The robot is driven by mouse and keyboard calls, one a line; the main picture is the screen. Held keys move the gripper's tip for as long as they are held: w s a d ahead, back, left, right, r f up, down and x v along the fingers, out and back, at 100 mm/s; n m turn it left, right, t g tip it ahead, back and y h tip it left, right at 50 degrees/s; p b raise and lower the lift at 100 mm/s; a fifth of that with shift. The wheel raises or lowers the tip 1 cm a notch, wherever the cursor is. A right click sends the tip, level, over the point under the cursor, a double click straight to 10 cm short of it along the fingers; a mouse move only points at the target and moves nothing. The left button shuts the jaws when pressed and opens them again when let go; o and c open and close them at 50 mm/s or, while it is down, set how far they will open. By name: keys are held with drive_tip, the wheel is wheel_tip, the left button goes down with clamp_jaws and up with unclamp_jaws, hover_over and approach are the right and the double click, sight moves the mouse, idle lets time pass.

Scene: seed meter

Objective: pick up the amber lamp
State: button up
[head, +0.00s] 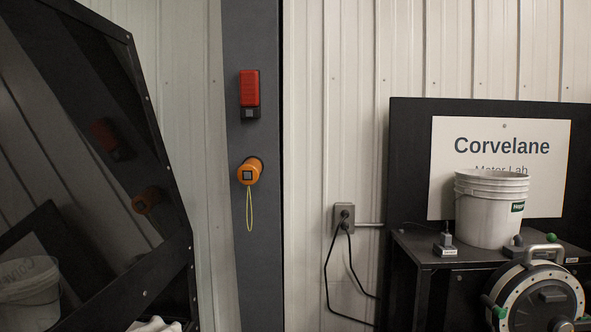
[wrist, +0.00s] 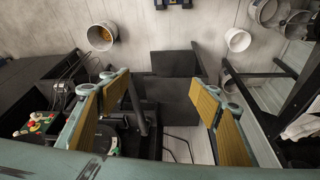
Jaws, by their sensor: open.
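The amber lamp (head: 249,172) is a short orange cylinder with a dark square on its front and a thin yellow cord loop hanging below. It is on the face of a dark upright post, under a red block-shaped unit (head: 249,90), in the head view. I cannot make out the lamp in the wrist view. My gripper (wrist: 162,88) is open, with two yellow-faced fingers spread wide and nothing between them. The head view does not show my gripper, so its distance from the lamp cannot be told.
A black-framed glossy panel (head: 95,160) stands left of the post and reflects the lamp. At right, a dark bench (head: 420,247) bears a white bucket (head: 488,215) and a round device (head: 540,300). A wall outlet (head: 344,214) has hanging cables. The wrist view shows pale floor with containers (wrist: 237,40).

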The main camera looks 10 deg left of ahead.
drive_tip(key=shift+w, duration=0.1)
idle(0.3)
drive_tip(key=w+a+r+m+t+y+p, duration=0.1)
drive_tip(key=w+a+r+t+p, duration=0.5)
drive_tip(key=w, duration=1.3)
drive_tip(key=w+a+r+p, duration=0.2)
drive_tip(key=w+a+r, duration=0.75)
drive_tip(key=w, duration=0.85)
drive_tip(key=w+a+r+m+t+y+p, duration=0.1)
drive_tip(key=w+a+r+t+p, duration=0.55)
drive_tip(key=w, duration=1.25)
drive_tip(key=n+t+y+p, duration=0.1)
drive_tip(key=n+p, duration=0.2)
drive_tip(key=n, duration=0.1)
approach(249, 168)
drive_tip(key=w, duration=0.1)
drive_tip(key=w+a, duration=0.1)
drive_tip(key=w, duration=0.2)
drive_tip(key=shift+w+a+f, duration=0.15)
drive_tip(key=shift+f, duration=0.1)
drive_tip(key=shift+w, duration=0.15)
drive_tip(key=shift+w+a+p, duration=0.15)
drive_tip(key=shift+w+a, duration=0.15)
drive_tip(key=shift+w, duration=1.05)
drive_tip(key=shift+w+a+p, duration=0.1)
drive_tip(key=shift+w+a, duration=0.15)
drive_tip(key=shift+w, duration=1.1)
drive_tip(key=shift+w+a+p, duration=0.15)
drive_tip(key=shift+w+a, duration=0.15)
drive_tip(key=shift+w, duration=1.1)
